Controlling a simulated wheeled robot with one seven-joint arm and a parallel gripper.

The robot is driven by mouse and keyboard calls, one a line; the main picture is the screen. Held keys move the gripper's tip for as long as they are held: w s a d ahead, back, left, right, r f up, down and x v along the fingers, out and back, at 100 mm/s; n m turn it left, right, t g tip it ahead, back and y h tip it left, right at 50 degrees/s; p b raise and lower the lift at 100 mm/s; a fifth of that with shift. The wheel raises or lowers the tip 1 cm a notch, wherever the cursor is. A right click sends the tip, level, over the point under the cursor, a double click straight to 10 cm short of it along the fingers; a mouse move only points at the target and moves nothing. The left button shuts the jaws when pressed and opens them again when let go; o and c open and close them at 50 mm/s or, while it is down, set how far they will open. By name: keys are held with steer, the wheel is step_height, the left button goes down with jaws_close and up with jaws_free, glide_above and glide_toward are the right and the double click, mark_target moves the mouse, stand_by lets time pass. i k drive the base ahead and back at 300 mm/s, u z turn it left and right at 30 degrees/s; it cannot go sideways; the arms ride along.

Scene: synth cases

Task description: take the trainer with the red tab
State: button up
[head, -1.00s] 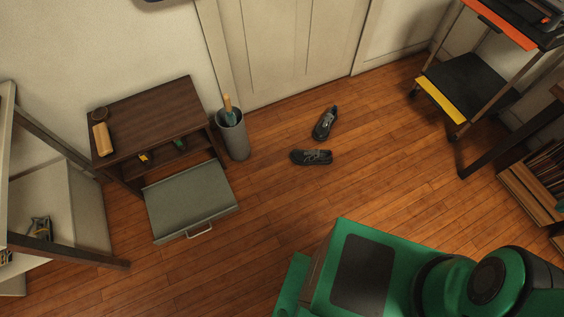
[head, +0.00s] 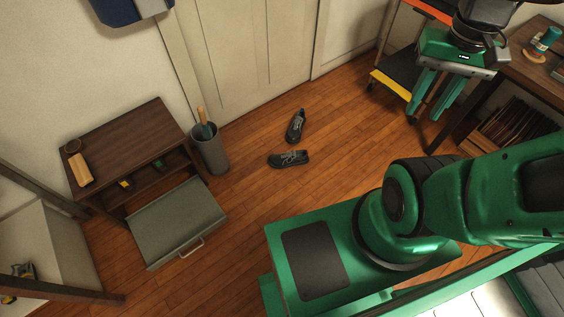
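Two dark shoes lie on the wooden floor in front of the door: one (head: 296,126) points away, the other (head: 289,159) lies crosswise just below it. I see no red tab on either; they are small in the picture. Inside the brown cabinet (head: 118,140), a small yellow patch (head: 124,184) and a small green patch (head: 158,163) show in the dark; what they belong to is unclear. My gripper (head: 424,113) is at the upper right, its two green fingers apart and empty, well away from the shoes.
The cabinet's grey front panel (head: 178,222) is open, its handle outward. A grey bin (head: 209,153) with an umbrella-like handle stands beside it. A trolley (head: 392,82) and a desk (head: 530,72) stand at the right, near my gripper. Floor around the shoes is clear.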

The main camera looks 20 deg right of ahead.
mark_target(281, 161)
steer(key=u, duration=0.1)
steer(key=i, duration=1)
steer(key=z, duration=0.1)
